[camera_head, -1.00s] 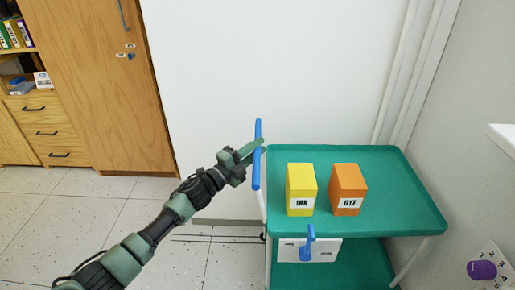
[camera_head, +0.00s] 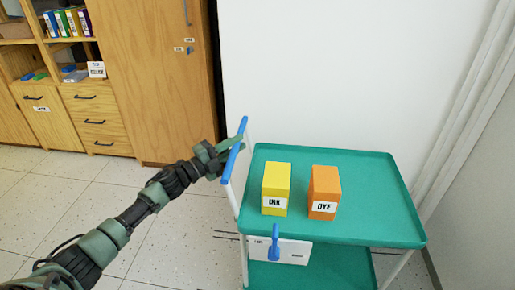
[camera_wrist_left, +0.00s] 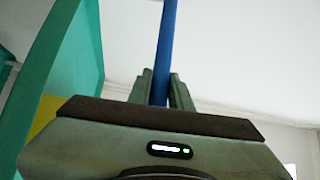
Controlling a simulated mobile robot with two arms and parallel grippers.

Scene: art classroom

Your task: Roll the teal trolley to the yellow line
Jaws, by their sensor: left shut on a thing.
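The teal trolley (camera_head: 350,228) stands right of centre in the head view, with a teal top tray and a lower shelf. Its blue push handle (camera_head: 233,160) is at its left end. My left gripper (camera_head: 235,147) is shut on the upper part of this handle. In the left wrist view the blue handle (camera_wrist_left: 167,40) runs between the two fingers (camera_wrist_left: 160,88). A blue lever (camera_head: 275,243) sits on a white labelled panel (camera_head: 295,252) on the trolley's near side. No yellow line shows. My right gripper is not in view.
A yellow INK box (camera_head: 276,180) and an orange DYE box (camera_head: 324,184) stand upright on the top tray. A wooden cabinet (camera_head: 160,80) and shelves with drawers are at the back left. A white wall is behind the trolley. Tiled floor (camera_head: 60,190) is clear at left.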

